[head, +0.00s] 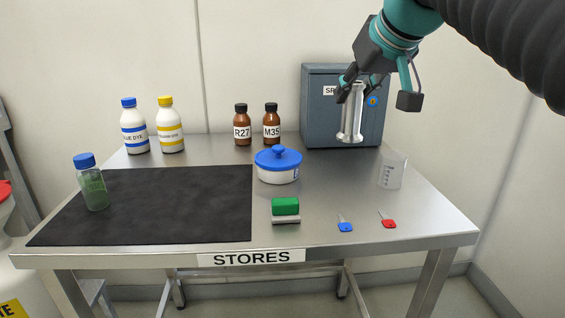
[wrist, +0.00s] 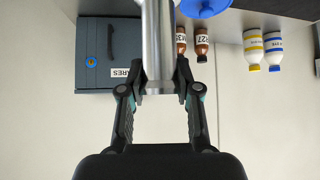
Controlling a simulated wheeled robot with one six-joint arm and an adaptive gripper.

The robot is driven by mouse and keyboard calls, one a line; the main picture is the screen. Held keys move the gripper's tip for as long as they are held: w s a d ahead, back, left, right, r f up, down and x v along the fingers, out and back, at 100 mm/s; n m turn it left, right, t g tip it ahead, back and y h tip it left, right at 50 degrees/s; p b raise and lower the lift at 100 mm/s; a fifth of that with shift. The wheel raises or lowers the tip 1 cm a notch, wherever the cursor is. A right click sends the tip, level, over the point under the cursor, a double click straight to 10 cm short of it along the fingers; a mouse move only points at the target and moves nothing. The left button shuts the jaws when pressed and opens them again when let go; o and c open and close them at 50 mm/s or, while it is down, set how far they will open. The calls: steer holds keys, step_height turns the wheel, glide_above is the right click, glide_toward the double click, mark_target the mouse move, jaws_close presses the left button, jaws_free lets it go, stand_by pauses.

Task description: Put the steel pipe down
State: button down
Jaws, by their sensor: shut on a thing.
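The steel pipe (head: 352,113) is a shiny upright cylinder with a wider flange at its lower end. My gripper (head: 358,83) is shut on the pipe near its top and holds it above the back right part of the steel table (head: 325,208). The grey cabinet stands behind it in the head view. In the wrist view the pipe (wrist: 157,45) sits between the two fingers of my gripper (wrist: 160,88). I cannot tell exactly how high the pipe's lower end is above the table.
A grey cabinet (head: 315,113), a clear beaker (head: 392,171) and a blue-lidded pot (head: 278,172) surround the pipe. Two brown bottles (head: 242,128) stand behind. The black mat (head: 170,205) is mostly bare.

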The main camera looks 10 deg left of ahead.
steer(key=w+d+f+n+g+y+p, duration=0.1)
steer(key=w+d+n+y, duration=0.15)
steer(key=w, duration=0.45)
steer(key=w+d+f+n+g+y+p, duration=0.1)
steer(key=w+d+n, duration=0.1)
steer(key=w+d, duration=0.3)
steer(key=shift+n+h, duration=0.25)
steer(key=shift+w+a+f+b, duration=0.15)
steer(key=shift+w+a+f, duration=0.55)
steer(key=shift+a+f, duration=1.2)
steer(key=shift+w+a+f+b, duration=0.1)
steer(key=shift+w+a+f, duration=0.55)
steer(key=shift+a+f, duration=1.25)
steer(key=shift+w+a+f+b, duration=0.15)
steer(key=shift+w+a+f, duration=0.55)
steer(key=shift+a+f, duration=1.2)
steer(key=shift+a+r, duration=0.4)
steer(key=shift+f, duration=0.15)
steer(key=c, duration=0.8)
jaws_free()
